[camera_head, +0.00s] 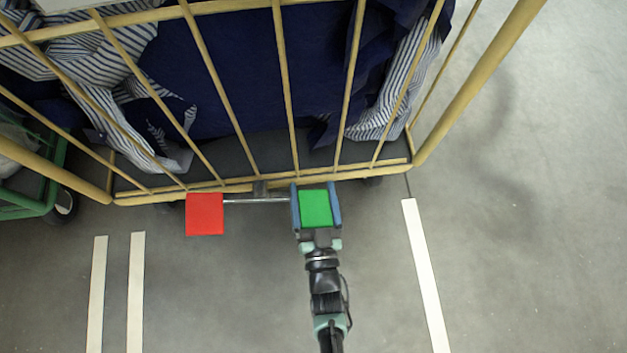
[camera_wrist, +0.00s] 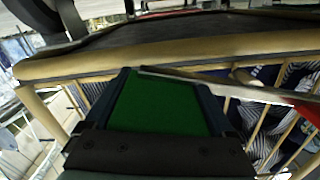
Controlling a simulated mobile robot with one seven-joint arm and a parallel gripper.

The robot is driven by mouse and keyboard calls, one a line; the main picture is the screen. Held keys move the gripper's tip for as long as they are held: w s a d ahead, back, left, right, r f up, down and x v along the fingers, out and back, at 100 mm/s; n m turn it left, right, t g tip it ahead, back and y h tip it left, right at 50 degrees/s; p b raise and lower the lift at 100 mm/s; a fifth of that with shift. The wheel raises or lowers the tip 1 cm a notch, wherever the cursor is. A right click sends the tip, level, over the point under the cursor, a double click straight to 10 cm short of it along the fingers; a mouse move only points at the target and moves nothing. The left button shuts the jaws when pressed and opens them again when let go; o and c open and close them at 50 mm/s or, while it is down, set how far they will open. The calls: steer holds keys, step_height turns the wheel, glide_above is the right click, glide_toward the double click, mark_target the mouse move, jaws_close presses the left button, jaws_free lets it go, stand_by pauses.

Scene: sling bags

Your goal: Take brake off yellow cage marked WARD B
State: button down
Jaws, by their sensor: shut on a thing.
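The yellow cage (camera_head: 283,90) fills the top of the head view, loaded with dark blue and striped cloth. No WARD B marking is readable. Along its bottom rail runs a thin metal brake bar (camera_head: 255,200), with a flat red pad (camera_head: 205,214) on its left end and a flat green pad (camera_head: 316,208) on its right end. My gripper (camera_head: 316,192) is at the right end, its fingers on both sides of the green pad, shut on it. The wrist view shows the green pad (camera_wrist: 160,106) between the fingers and the red pad (camera_wrist: 307,112) at the right edge.
A green cage (camera_head: 25,204) with a caster stands at the left edge. White floor strips (camera_head: 136,290) lie left of my arm and another (camera_head: 426,275) lies right. The grey floor (camera_head: 540,230) on the right is clear.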

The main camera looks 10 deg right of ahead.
steer(key=shift+s+f, duration=0.1)
steer(key=shift+f, duration=0.25)
jaws_free()
steer(key=shift+r, duration=0.1)
steer(key=s+p, duration=0.4)
steer(key=s, duration=0.9)
steer(key=shift+a, duration=0.25)
